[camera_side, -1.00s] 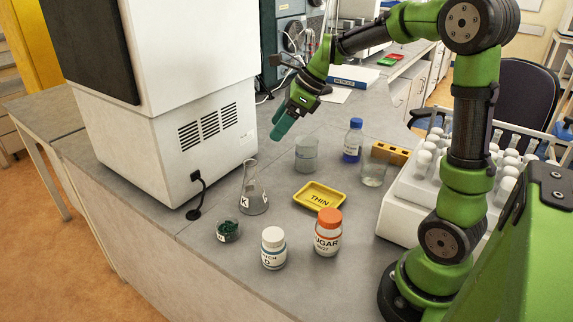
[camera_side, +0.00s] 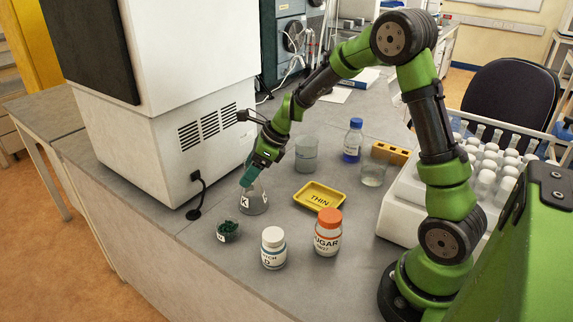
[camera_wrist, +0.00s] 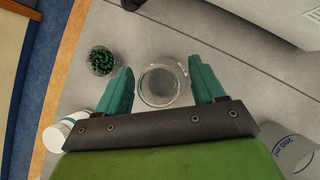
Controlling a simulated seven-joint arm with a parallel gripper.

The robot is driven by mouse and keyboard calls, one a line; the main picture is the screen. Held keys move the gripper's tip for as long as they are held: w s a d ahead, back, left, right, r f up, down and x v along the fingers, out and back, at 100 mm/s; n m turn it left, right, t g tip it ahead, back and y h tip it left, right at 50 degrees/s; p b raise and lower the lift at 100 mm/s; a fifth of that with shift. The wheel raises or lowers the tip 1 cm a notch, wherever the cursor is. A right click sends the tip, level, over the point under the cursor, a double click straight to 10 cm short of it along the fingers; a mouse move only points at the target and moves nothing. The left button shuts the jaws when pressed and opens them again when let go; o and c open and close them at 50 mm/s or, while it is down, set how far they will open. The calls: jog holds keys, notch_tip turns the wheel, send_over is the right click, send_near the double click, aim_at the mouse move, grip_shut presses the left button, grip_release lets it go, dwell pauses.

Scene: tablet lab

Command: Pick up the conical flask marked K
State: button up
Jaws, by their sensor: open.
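The conical flask marked K (camera_side: 255,203) is clear glass and stands upright on the grey bench, left of the yellow tray. My gripper (camera_side: 248,178) is at the flask's upper part in the side view, and its fingers hide the neck. In the wrist view the flask (camera_wrist: 160,84) shows from above as a round glass outline. There my gripper's (camera_wrist: 166,90) two teal fingers are spread apart, one on each side of the flask, with the flask closer to the left finger. I cannot tell whether either finger touches the glass.
A small dish of green pieces (camera_side: 228,231) stands close to the flask's front left. A white jar (camera_side: 273,248) and an orange-lidded sugar jar (camera_side: 328,233) stand in front. A beaker (camera_side: 306,156) stands behind, and the white machine (camera_side: 165,140) rises to the left.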

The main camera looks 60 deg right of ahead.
jog(key=shift+x, duration=0.8)
jog(key=shift+c, duration=0.4)
jog(key=shift+r, duration=0.1)
grip_shut()
